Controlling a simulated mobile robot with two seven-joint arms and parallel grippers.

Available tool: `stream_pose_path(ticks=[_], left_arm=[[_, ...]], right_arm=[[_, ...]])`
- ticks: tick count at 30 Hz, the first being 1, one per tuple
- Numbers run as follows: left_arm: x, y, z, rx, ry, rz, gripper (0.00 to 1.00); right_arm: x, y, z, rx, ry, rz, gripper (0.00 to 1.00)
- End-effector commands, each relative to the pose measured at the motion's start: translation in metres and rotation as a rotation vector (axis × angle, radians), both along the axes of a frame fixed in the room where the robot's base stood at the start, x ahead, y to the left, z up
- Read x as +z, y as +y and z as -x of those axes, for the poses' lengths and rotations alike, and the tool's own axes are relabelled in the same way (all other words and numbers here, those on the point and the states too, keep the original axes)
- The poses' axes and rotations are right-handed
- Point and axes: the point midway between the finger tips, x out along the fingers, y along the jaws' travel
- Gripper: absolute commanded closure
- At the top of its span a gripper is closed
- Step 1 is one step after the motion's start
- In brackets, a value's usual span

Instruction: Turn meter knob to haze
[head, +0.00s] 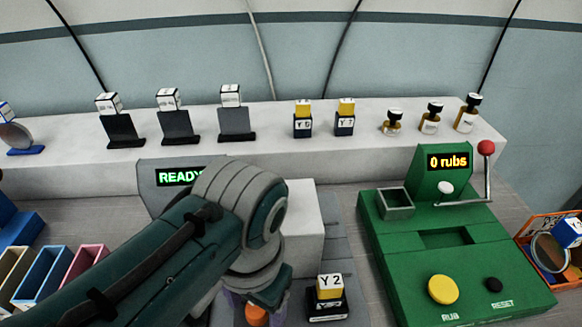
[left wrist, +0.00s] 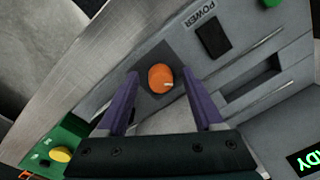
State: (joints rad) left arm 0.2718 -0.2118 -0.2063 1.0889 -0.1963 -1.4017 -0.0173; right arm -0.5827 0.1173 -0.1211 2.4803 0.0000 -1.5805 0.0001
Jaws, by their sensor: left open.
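The meter knob (left wrist: 160,78) is orange and round, with a small white mark on its lower right side in the left wrist view. It sits on a dark square plate on the grey meter (left wrist: 262,82). My left gripper (left wrist: 159,74) is open, its two purple fingers on either side of the knob with a gap visible on each side. In the head view my arm covers much of the meter, and a bit of the knob (head: 257,316) shows at the bottom edge. The meter's display (head: 180,177) reads READY. No haze label is readable. My right gripper is not in view.
A black POWER switch (left wrist: 213,36) is beside the knob. A module marked Y2 (head: 328,290) stands right of my arm. A green rub machine (head: 400,260) with a lever is at the right. Several modules and bottles line the white shelf (head: 365,152) behind.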

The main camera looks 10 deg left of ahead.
Motion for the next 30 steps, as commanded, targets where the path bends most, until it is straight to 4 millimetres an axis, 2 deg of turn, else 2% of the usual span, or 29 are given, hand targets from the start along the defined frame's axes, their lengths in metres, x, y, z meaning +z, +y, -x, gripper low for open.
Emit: stream_pose_path(ticks=[6,24,30], left_arm=[[0.0003,0.0003,-0.0001,0.000,0.000,0.000,0.34],[0.0004,0.0003,0.0000,0.000,0.001,0.000,1.00],[0.0005,0.0003,0.0000,0.000,0.001,-0.001,1.00]], right_arm=[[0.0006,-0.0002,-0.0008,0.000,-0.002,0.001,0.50],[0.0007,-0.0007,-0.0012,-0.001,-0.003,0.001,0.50],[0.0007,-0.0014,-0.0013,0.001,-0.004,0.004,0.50]])
